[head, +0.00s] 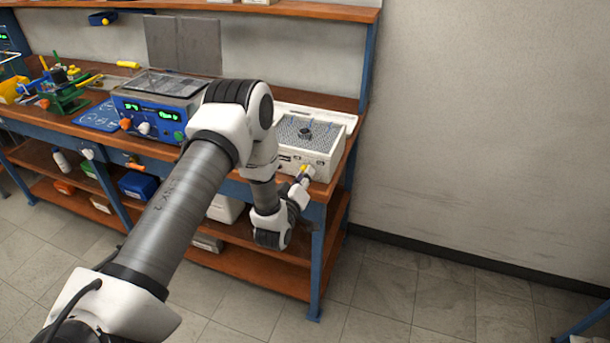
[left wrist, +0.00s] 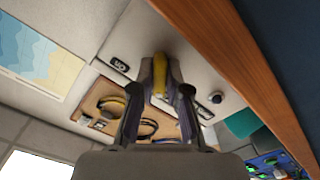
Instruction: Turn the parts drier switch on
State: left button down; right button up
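The parts drier (head: 312,166) is a white box with a mesh top at the bench's right end. Its yellow switch lever (head: 304,168) is on the front face. In the left wrist view the lever (left wrist: 159,76) sits between my left fingertips, near a dark label (left wrist: 120,64) that seems to read ON, upside down. A second label is partly hidden by a finger. My left gripper (head: 302,179) is at the drier's front; its fingers (left wrist: 160,72) are drawn in close around the lever. Whether both press on it I cannot tell. My right gripper is not in view.
A blue test unit (head: 150,115) with green displays stands left of the drier. The drier's panel also has a dark round knob (left wrist: 216,97). A wooden lower shelf (head: 275,272) holds boxes. The floor (head: 430,295) right of the bench is clear.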

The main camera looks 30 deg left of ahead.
pick_arm(q)
jog(key=shift+m, duration=0.4)
jog(key=m, duration=0.2)
jog(key=shift+m, duration=0.4)
jog(key=m, duration=0.4)
jog(key=shift+m, duration=0.3)
jog(key=m, duration=0.3)
jog(key=shift+m, duration=0.3)
jog(key=m+p, duration=0.1)
jog(key=m, duration=0.3)
jog(key=c, duration=1.2)
grip_release()
